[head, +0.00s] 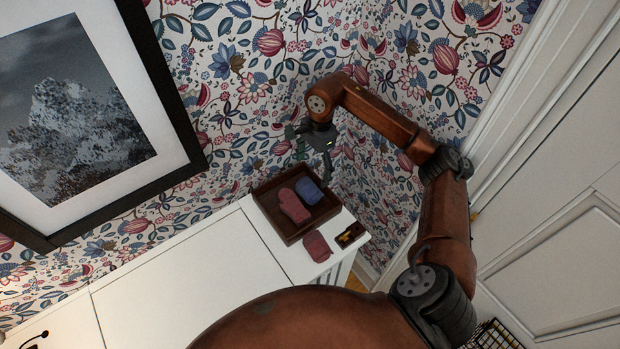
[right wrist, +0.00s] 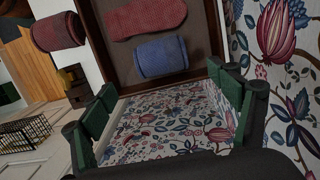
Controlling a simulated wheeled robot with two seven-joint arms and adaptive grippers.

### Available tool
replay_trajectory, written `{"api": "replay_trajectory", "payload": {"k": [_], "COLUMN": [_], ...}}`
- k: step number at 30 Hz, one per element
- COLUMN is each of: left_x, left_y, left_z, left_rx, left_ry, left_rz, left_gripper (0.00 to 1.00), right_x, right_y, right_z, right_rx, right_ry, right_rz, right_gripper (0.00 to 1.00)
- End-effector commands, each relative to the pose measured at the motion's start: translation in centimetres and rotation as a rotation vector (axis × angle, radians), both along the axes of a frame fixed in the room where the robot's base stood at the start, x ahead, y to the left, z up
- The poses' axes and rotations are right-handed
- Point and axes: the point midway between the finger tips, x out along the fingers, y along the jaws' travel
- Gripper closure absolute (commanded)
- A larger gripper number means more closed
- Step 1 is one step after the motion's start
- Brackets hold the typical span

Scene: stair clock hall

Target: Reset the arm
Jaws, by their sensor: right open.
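My right arm comes in from the lower right of the head view and bends over the far end of the white cabinet. My right gripper (head: 312,150) is open and empty, above the back edge of a dark wooden tray (head: 264,196). In the right wrist view its green-padded fingers (right wrist: 165,118) are spread wide, with only floral wallpaper between them. The tray also shows there (right wrist: 215,40), just beyond the fingers. My left gripper is not in view.
The tray holds a red mitten (head: 294,207) and a blue rolled cloth (head: 309,191). A red rolled cloth (head: 317,246) and a small dark block with yellow (head: 350,235) lie outside it on the white cabinet top (head: 190,270). Wallpapered walls stand close behind; a wire basket (head: 492,336) is lower right.

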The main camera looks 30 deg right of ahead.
Motion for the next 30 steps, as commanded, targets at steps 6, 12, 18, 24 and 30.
{"api": "replay_trajectory", "payload": {"k": [6,12,18,24,30], "left_x": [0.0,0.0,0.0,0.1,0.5], "left_y": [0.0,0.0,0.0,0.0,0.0], "left_z": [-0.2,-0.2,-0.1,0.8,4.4], "left_rx": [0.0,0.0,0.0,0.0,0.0], "left_ry": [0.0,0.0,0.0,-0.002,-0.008], "left_rz": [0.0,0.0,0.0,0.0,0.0], "left_gripper": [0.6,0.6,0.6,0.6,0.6], "right_x": [0.0,0.0,0.0,0.0,-0.1], "right_y": [-0.1,-0.1,-0.1,-0.1,-0.1], "right_z": [1.1,1.1,1.1,2.1,6.1], "right_rx": [0.0,0.0,0.0,0.0,0.001], "right_ry": [0.0,0.0,0.0,-0.002,-0.008], "right_rz": [-0.001,-0.001,-0.001,0.0,-0.001], "right_gripper": [0.18,0.18,0.18,0.18,0.18]}}
